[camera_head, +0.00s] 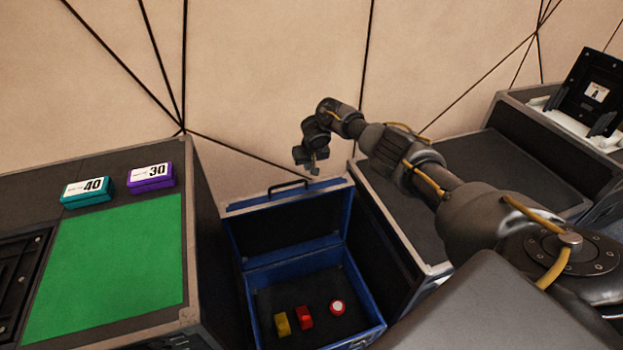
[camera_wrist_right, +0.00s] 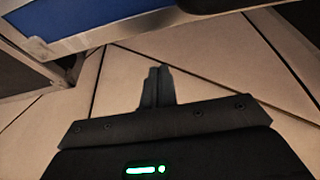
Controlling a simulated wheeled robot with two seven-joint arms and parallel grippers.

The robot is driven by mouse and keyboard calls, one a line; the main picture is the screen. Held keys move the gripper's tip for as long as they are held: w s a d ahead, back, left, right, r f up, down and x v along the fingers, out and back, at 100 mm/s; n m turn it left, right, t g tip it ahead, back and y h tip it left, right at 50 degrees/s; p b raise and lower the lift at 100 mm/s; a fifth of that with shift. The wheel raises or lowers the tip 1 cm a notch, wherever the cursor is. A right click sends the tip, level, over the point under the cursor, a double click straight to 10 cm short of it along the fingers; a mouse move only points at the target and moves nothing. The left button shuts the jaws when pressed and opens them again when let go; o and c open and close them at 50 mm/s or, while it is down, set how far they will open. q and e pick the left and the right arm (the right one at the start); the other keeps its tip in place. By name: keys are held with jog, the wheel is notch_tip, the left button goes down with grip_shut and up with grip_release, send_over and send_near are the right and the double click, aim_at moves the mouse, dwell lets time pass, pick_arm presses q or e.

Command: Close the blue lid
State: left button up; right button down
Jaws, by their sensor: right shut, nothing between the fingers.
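The blue lid (camera_head: 327,190) stands open, tilted up at the back of the blue box (camera_head: 362,285), with a dark handle (camera_head: 288,187) on its grey top edge. Inside the box lie a yellow block (camera_head: 282,323), a red block (camera_head: 304,317) and a red round thing with a white top (camera_head: 337,307). My right gripper (camera_head: 313,168) is above and behind the lid's top edge, pointing down, apart from it as far as I can tell. In the right wrist view the gripper (camera_wrist_right: 158,72) is shut and empty, and the lid (camera_wrist_right: 85,18) shows at top left. My left gripper is not in view.
A dark case with a green mat (camera_head: 110,265) stands at left, bearing a teal box (camera_head: 86,191) and a purple box (camera_head: 150,177). Another dark case (camera_head: 490,165) stands at right, under my right arm. A panelled wall (camera_head: 270,70) is close behind.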

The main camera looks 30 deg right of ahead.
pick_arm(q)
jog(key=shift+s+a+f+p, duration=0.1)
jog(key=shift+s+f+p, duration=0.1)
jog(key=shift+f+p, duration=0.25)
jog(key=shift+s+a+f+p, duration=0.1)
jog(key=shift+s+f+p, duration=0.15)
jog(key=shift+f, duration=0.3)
pick_arm(e)
jog(key=shift+s+a+f, duration=0.15)
jog(key=shift+s+f, duration=0.1)
jog(key=shift+s, duration=0.3)
jog(key=shift+s+a+f, duration=0.1)
jog(key=shift+s+f, duration=0.2)
jog(key=shift+s, duration=0.25)
jog(key=shift+s+a+f, duration=0.15)
jog(key=shift+s+f, duration=0.1)
jog(key=shift+s, duration=0.3)
